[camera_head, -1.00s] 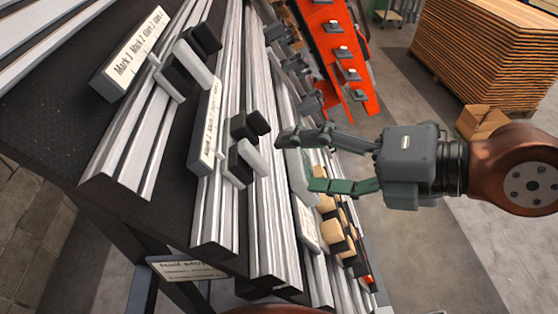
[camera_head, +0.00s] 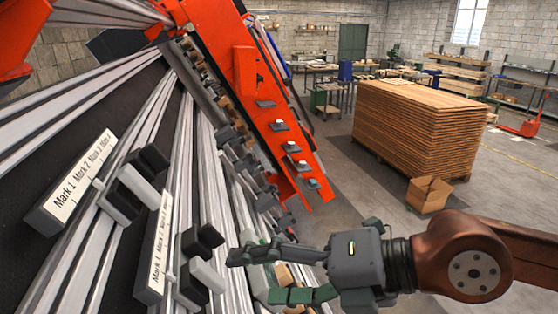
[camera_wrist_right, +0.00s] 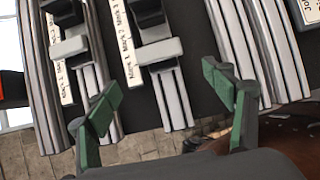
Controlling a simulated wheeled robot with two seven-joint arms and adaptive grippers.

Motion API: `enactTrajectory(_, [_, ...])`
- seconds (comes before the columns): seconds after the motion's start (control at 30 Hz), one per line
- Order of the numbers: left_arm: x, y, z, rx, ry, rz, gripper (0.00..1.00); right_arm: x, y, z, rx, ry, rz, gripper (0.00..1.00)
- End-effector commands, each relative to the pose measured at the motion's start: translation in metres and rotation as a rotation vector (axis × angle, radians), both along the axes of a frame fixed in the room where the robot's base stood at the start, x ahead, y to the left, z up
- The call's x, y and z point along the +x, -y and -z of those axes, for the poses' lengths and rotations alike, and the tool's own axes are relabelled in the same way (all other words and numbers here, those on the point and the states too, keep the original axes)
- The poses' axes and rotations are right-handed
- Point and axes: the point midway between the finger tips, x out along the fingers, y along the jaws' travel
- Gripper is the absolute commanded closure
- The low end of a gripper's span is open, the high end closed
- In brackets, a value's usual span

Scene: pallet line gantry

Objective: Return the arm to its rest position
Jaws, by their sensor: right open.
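My right gripper (camera_head: 270,272) is at the lower middle of the head view, its arm coming in from the right. Its two fingers are spread apart, with green pads, and nothing is seen between them. In the right wrist view the fingers (camera_wrist_right: 170,105) are also wide apart, in front of rails with sliding stops. A black and white stop (camera_head: 200,265) on a rail is just left of the fingers in the head view. My left gripper is in neither view.
A scale plate (camera_head: 85,180) with Mark labels lies on the dark rail bed at left. An orange beam (camera_head: 265,105) slants behind the rails. A pallet stack (camera_head: 425,130) and an open carton (camera_head: 428,194) stand on the floor at right. Open floor lies around them.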

Motion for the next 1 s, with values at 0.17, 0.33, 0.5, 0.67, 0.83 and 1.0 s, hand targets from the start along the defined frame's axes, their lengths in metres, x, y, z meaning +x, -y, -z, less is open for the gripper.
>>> enactTrajectory(0.17, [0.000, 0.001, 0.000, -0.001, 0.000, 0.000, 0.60, 0.008, -0.031, 0.016, -0.005, -0.001, -0.004, 0.25])
enactTrajectory(0.33, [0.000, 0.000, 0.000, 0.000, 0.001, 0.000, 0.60, 0.016, -0.054, 0.027, -0.004, 0.000, -0.002, 0.25])
enactTrajectory(0.5, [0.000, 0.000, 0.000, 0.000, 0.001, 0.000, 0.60, 0.020, -0.069, 0.033, -0.003, 0.001, -0.001, 0.25])
enactTrajectory(0.67, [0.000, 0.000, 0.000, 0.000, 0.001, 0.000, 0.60, 0.022, -0.074, 0.036, -0.001, 0.002, -0.001, 0.25])
enactTrajectory(0.83, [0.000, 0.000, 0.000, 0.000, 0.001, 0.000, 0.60, 0.023, -0.075, 0.036, 0.000, 0.001, 0.000, 0.25])
enactTrajectory(1.0, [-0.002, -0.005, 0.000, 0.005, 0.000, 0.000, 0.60, 0.023, -0.074, 0.035, 0.001, 0.002, 0.000, 0.25])
